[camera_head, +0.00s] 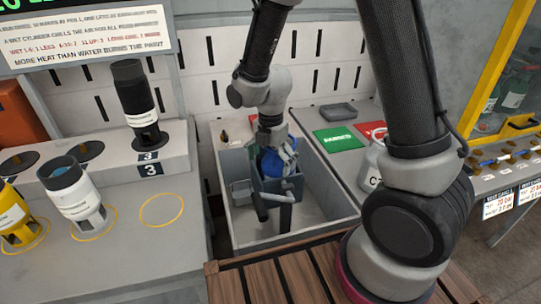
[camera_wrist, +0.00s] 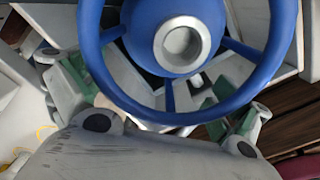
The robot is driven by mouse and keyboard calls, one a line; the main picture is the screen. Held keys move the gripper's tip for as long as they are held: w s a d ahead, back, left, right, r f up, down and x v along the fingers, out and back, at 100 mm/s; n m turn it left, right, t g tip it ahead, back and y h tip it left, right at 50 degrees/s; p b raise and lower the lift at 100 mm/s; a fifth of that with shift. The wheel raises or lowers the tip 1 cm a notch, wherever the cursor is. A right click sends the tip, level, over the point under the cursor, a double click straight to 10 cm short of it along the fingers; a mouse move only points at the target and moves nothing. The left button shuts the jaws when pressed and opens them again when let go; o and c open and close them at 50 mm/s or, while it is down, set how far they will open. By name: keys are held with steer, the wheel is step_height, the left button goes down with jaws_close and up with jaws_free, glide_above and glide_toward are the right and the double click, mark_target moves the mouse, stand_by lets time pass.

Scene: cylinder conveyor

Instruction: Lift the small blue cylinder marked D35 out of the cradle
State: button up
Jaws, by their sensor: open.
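The small blue cylinder (camera_head: 264,166) sits in the grey-blue cradle (camera_head: 285,187) inside a pale trough, partly hidden by my gripper; no D35 mark is readable. In the wrist view its blue ring-shaped top guard (camera_wrist: 92,45) and blue hub with a pale metal valve fill the upper middle. My gripper (camera_head: 277,158) is over the cylinder's top, jaws open. In the wrist view, its green-padded fingers spread to the left and right beyond the ring. I cannot tell whether either finger touches the cylinder.
The trough (camera_head: 335,207) has raised walls around the cradle. A black cylinder (camera_head: 133,95), a white cylinder (camera_head: 75,192) and a yellow cylinder (camera_head: 14,212) stand at left. A green mat (camera_head: 338,139) and a grey-white container (camera_head: 371,165) are at right. Wooden slats (camera_head: 290,275) lie in front.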

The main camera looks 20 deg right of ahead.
steer(key=shift+s, duration=0.1)
steer(key=c, duration=1.8)
steer(key=o, duration=1.2)
steer(key=shift+c, duration=0.2)
steer(key=c, duration=0.9)
steer(key=shift+r, duration=0.75)
steer(key=c, duration=0.3)
steer(key=shift+r, duration=5.55)
steer(key=shift+c, duration=0.3)
